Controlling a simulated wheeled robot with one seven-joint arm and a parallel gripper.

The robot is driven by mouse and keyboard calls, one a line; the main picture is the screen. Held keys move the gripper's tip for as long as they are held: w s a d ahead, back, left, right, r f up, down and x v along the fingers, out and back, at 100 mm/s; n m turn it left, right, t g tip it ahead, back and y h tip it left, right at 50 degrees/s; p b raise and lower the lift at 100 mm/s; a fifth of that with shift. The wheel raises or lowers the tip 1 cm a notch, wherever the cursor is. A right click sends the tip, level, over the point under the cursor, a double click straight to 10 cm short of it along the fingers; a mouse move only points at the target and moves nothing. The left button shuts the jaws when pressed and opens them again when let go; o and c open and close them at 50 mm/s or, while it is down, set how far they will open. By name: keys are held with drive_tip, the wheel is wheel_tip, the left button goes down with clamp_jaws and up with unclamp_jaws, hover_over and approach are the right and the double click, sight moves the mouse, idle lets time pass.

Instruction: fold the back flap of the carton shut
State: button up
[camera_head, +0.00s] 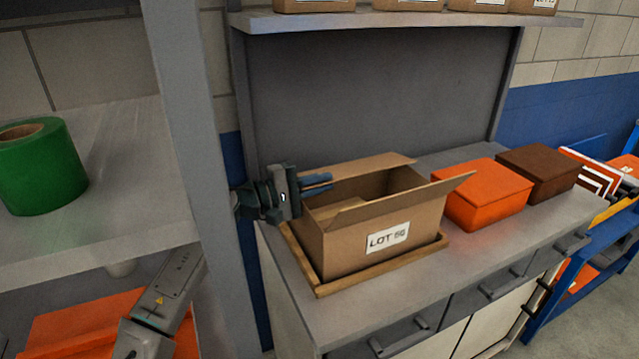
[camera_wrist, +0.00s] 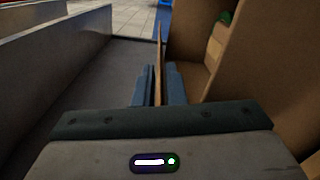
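The open brown carton (camera_head: 345,245), with a "LOT 56" label, sits on the bench in a shallow wooden tray. Its back flap (camera_head: 375,165) stands up along the back edge. The right flap (camera_head: 458,186) sticks outward. My gripper (camera_head: 318,182) is at the left end of the back flap. In the wrist view my gripper (camera_wrist: 160,88) has its blue fingers close on either side of the thin, edge-on back flap (camera_wrist: 159,62) and looks shut on it. The carton's inside (camera_wrist: 190,70) is right of the fingers. Part of the carton's inside is hidden.
The wooden tray (camera_head: 318,290) has a low rim. An orange box (camera_head: 483,200) and a brown box (camera_head: 540,172) stand right of the carton. A grey back panel (camera_head: 370,90) rises behind. A shelf post (camera_head: 190,120) and green roll (camera_head: 42,170) are at left.

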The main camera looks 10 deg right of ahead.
drive_tip(key=shift+o, duration=0.9)
drive_tip(key=shift+f, duration=0.15)
